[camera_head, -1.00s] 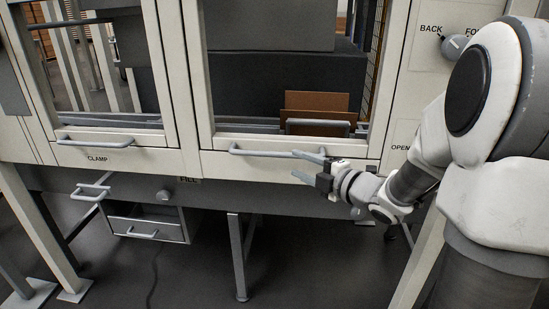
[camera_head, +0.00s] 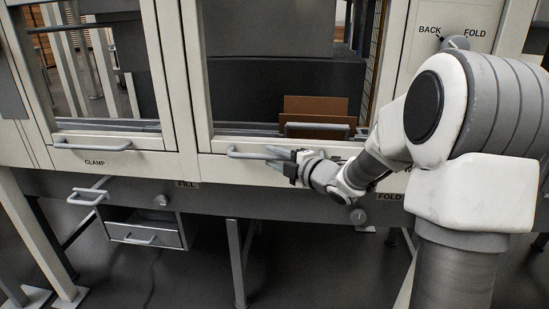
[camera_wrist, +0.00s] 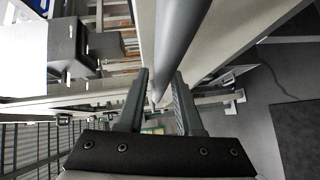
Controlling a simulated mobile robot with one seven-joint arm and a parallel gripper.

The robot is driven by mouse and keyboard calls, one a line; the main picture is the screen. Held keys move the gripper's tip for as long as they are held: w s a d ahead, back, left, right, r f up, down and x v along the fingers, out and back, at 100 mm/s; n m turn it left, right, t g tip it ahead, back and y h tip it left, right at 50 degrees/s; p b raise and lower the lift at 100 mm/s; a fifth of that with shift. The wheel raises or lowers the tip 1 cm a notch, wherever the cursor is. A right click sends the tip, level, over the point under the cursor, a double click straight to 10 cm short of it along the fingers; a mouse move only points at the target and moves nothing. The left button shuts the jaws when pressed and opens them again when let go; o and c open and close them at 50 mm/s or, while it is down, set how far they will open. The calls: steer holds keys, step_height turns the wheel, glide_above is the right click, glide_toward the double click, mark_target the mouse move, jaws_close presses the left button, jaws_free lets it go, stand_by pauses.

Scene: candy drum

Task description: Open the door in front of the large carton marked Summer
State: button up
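The right-hand windowed door (camera_head: 199,90) has a white frame and a grey bar handle (camera_head: 240,153) along its lower rail. My gripper (camera_head: 275,157) is at the right part of this handle. In the wrist view my gripper (camera_wrist: 160,90) is open, and the grey handle bar (camera_wrist: 178,45) runs between its two fingers with visible gaps. Through the window I see brown boards (camera_head: 315,104) and a dark grey block. No Summer marking is readable, so I cannot tell which thing is the large carton. The door appears shut.
A second windowed door has its own handle (camera_head: 95,145), above the CLAMP label. Below hang a pulled-out drawer (camera_head: 143,232), a grey handle (camera_head: 88,195) and a knob (camera_head: 161,199) near FILL. A BACK/FOLD knob (camera_head: 455,43) is at upper right. Table legs (camera_head: 236,262) stand below.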

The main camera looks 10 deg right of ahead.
jaws_close()
stand_by(1.1)
